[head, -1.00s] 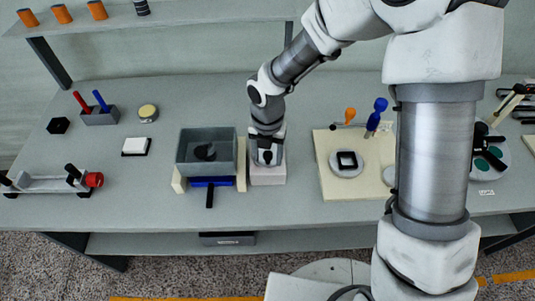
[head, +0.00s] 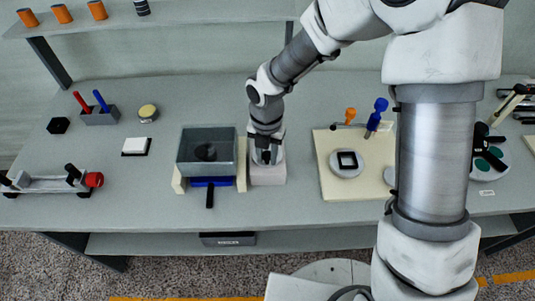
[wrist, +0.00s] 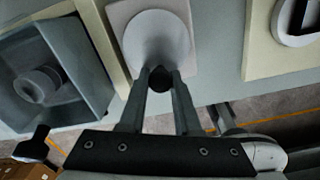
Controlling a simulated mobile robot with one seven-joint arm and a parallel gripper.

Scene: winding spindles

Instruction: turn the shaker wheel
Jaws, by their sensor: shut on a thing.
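The shaker wheel is a pale round disc (wrist: 155,35) with a black knob (wrist: 160,78) near its rim, seen in the wrist view. It sits at a light block (head: 268,176) right of the grey open box. My gripper (wrist: 160,82) has its two fingers on either side of the knob and is shut on it. In the head view my gripper (head: 265,156) is over the block and hides most of the wheel. The grey shaker box (head: 190,168) holds a dark round piece (head: 205,151) and shows in the wrist view (wrist: 82,60).
A cream board (head: 330,180) with a ringed square and blue and orange handles stands right of the block. A black handle (head: 210,197) sticks out in front of the box. A white button block (head: 137,146) is to the left. Bench space there is mostly clear.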

